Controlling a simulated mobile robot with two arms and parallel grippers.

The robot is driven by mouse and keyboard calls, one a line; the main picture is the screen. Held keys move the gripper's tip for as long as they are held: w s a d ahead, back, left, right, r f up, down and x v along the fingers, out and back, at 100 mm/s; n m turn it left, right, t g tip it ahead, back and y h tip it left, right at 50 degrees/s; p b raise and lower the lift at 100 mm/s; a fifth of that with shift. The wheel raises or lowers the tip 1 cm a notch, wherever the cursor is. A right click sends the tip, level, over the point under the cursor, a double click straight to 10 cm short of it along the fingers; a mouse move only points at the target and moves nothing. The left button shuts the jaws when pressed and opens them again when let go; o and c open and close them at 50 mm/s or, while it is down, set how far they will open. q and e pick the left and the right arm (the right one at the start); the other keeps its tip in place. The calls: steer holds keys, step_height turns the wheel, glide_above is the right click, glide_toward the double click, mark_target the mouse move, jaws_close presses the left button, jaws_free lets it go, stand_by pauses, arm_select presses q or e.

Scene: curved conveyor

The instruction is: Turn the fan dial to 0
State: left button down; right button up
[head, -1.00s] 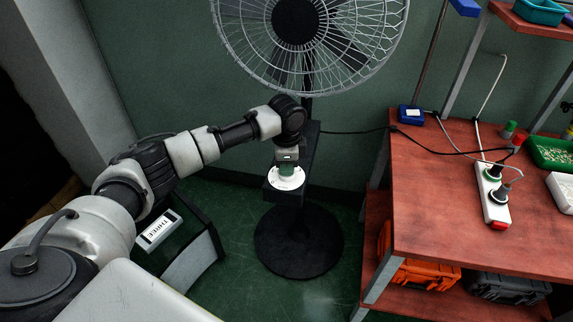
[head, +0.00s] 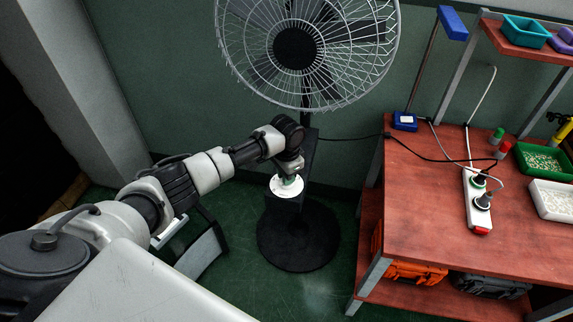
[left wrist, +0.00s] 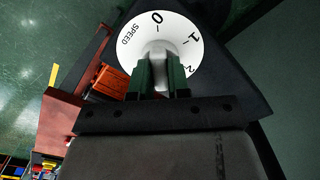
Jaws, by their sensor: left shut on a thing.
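The fan (head: 298,50) stands against the green wall, with a round white dial (head: 287,194) on a black box below its cage. In the left wrist view the dial (left wrist: 187,55) shows SPEED, 0, 1 and part of a 2, with 0 near the top and 1 to its right. My left gripper (head: 289,181) is at the dial. Its green fingers (left wrist: 159,80) are shut on the white knob (left wrist: 158,58) in the dial's middle. The fingers hide part of the knob, and its exact pointing is hard to tell. My right gripper is not in view.
A red-brown workbench (head: 430,215) stands at the right with a power strip (head: 478,200), trays and cables on it. An orange case (head: 415,272) lies on its lower shelf. The fan's round black base (head: 298,240) rests on the green floor.

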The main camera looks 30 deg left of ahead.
arm_select(q)
steer(key=n+p, duration=0.3)
steer(key=shift+d+r+n, duration=0.1)
steer(key=shift+r+n, duration=0.15)
steer(key=shift+n, duration=0.15)
steer(key=n+p, duration=0.4)
steer(key=shift+n, duration=0.3)
steer(key=n+p, duration=0.2)
steer(key=n, duration=0.2)
steer(key=shift+f, duration=0.1)
steer(key=n+p, duration=0.1)
steer(key=n, duration=0.4)
steer(key=shift+w+p, duration=0.1)
steer(key=shift+p, duration=0.2)
steer(key=shift+n, duration=0.3)
steer(key=c, duration=1.1)
jaws_free()
steer(key=shift+f, duration=0.1)
